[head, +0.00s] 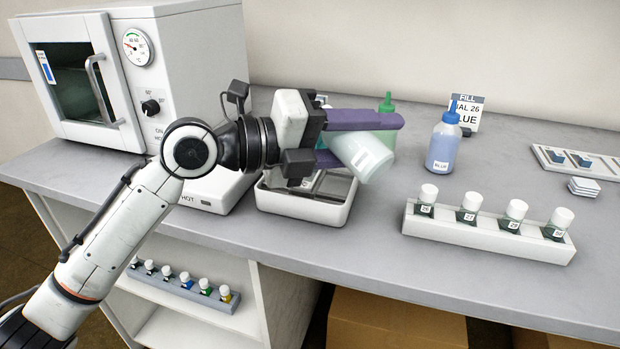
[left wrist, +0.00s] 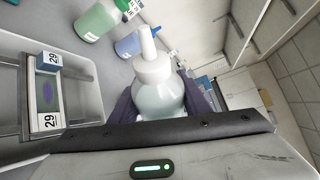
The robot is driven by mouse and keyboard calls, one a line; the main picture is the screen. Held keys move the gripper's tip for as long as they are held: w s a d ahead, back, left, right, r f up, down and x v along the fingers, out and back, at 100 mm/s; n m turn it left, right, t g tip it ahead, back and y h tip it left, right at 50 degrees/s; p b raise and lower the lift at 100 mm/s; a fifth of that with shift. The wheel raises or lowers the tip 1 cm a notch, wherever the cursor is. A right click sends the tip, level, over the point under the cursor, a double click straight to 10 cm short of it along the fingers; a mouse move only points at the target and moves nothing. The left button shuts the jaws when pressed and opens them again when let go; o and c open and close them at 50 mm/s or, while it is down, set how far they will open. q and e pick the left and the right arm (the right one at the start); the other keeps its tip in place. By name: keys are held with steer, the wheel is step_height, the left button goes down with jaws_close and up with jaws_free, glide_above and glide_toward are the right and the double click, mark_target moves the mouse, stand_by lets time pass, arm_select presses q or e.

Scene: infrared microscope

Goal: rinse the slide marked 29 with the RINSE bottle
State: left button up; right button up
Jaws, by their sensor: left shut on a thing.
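My left gripper (head: 362,140) is shut on a pale, whitish bottle (head: 360,154) and holds it tilted, its base toward the lower right. Its label is too small to read in the head view. In the left wrist view the bottle (left wrist: 158,98) shows a white cap and nozzle (left wrist: 147,42). My right gripper is not in view.
A green bottle (head: 385,132) and a blue bottle labelled BLUE (head: 442,146) stand right of my gripper. A white rack (head: 485,236) holds several capped vials near the front edge. An oven (head: 150,75) and hotplate (head: 212,190) are at left.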

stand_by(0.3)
arm_select(q)
steer(key=shift+s+d+n+b, duration=0.15)
steer(key=shift+n+b, duration=0.15)
steer(key=shift+b, duration=0.15)
steer(key=shift+f+n+h+b, duration=0.15)
steer(key=shift+n+h+b, duration=0.15)
steer(key=shift+b, duration=0.15)
stand_by(0.4)
